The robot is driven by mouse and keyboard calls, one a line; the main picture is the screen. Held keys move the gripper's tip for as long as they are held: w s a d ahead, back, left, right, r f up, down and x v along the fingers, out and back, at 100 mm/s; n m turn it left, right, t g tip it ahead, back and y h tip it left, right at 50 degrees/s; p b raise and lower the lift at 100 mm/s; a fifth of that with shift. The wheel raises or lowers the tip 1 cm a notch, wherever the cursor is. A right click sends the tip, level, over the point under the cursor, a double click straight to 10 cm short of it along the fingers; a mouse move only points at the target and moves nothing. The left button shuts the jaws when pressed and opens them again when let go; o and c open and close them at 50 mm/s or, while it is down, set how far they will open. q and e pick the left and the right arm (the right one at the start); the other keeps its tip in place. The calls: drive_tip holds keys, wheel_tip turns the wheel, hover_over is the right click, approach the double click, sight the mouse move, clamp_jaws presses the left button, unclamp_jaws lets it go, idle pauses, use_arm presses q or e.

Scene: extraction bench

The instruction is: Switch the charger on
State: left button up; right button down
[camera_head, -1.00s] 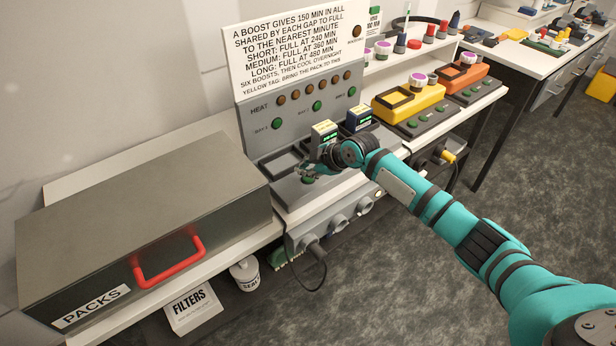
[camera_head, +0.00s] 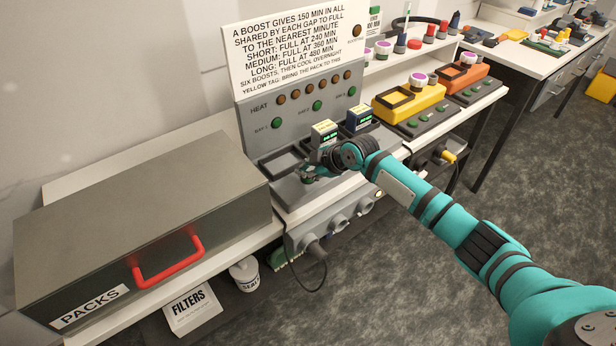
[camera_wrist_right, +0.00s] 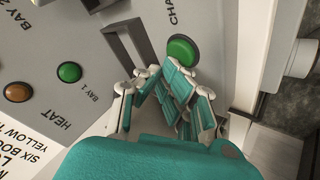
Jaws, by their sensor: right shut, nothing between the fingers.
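The charger (camera_head: 245,112) is a grey unit with a lettered sign above its sloped panel. A round green button (camera_wrist_right: 182,50) shows in the right wrist view, beside lettering that begins "CHA"; the rest is cut off. My right gripper (camera_head: 309,176) is shut and empty over the charger's front deck. In the wrist view its closed teal fingers (camera_wrist_right: 176,78) lie right by the button's edge. I cannot tell whether they touch it. In the head view the gripper mostly hides the button. My left gripper is not in view.
A PACKS box (camera_head: 140,215) with a red handle is at left. Yellow (camera_head: 412,98) and orange (camera_head: 463,80) units stand right.

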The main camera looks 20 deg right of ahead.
drive_tip(key=shift+f+b, duration=0.3)
drive_tip(key=shift+f, duration=0.15)
drive_tip(key=shift+r, duration=0.1)
idle(0.5)
drive_tip(key=shift+r+p, duration=0.7)
drive_tip(key=shift+r, duration=0.1)
wheel_tip(320, 180, up, 5)
drive_tip(key=p, duration=0.4)
idle(0.5)
